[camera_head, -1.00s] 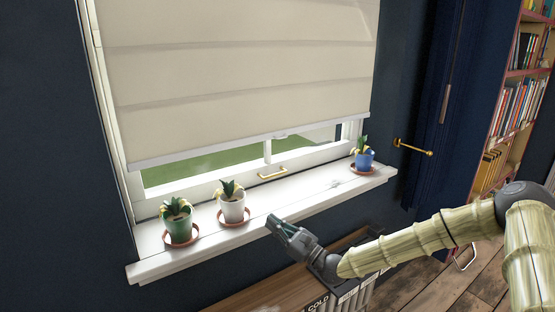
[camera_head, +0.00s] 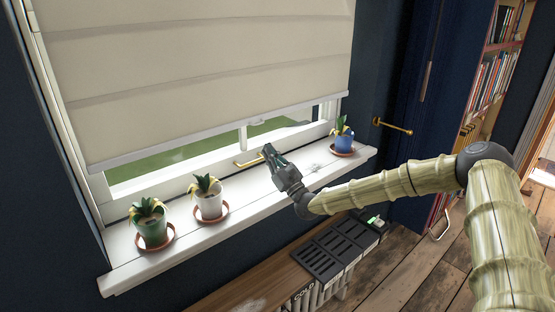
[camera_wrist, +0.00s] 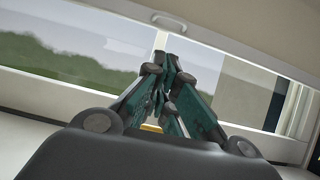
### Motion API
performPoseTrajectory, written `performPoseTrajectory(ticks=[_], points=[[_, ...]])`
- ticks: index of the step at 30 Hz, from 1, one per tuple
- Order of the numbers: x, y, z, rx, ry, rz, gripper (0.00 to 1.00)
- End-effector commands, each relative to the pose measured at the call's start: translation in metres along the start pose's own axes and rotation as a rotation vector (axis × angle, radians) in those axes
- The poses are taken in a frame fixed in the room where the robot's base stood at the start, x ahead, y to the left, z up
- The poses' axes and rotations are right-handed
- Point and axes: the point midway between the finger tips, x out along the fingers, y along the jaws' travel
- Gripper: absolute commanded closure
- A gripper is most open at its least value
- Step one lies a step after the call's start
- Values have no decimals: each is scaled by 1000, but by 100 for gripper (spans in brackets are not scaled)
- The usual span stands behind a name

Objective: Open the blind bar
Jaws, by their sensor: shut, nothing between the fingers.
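The cream blind (camera_head: 190,60) hangs over the upper part of the window, with its pale bottom bar (camera_head: 215,136) running across above a strip of bare glass. A small light tab (camera_head: 257,122) sits at the middle of that bar; it also shows in the wrist view (camera_wrist: 168,20), above my fingers. My gripper (camera_head: 268,150) is shut and empty. It is over the sill, below the bar and apart from it, beside the brass window handle (camera_head: 249,161). In the wrist view, my gripper (camera_wrist: 168,68) points up towards the glass and the tab.
Green (camera_head: 151,222), white (camera_head: 209,198) and blue (camera_head: 342,135) plant pots stand on saucers along the white sill (camera_head: 125,270). A brass wall hook (camera_head: 393,126) is to the right. A wooden shelf (camera_head: 240,290) and black grilles (camera_head: 322,255) are below.

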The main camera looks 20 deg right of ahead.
Motion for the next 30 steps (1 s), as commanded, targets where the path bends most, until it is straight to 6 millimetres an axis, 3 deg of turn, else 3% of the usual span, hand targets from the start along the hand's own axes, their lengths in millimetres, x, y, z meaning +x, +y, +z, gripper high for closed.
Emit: performPoseTrajectory(ticks=[5, 10, 30], points=[[31, 0, 4, -2, -2, 0, 100], [45, -1, 21, -2, -2, 0, 100], [54, -2, 30, -2, -1, -1, 100]])
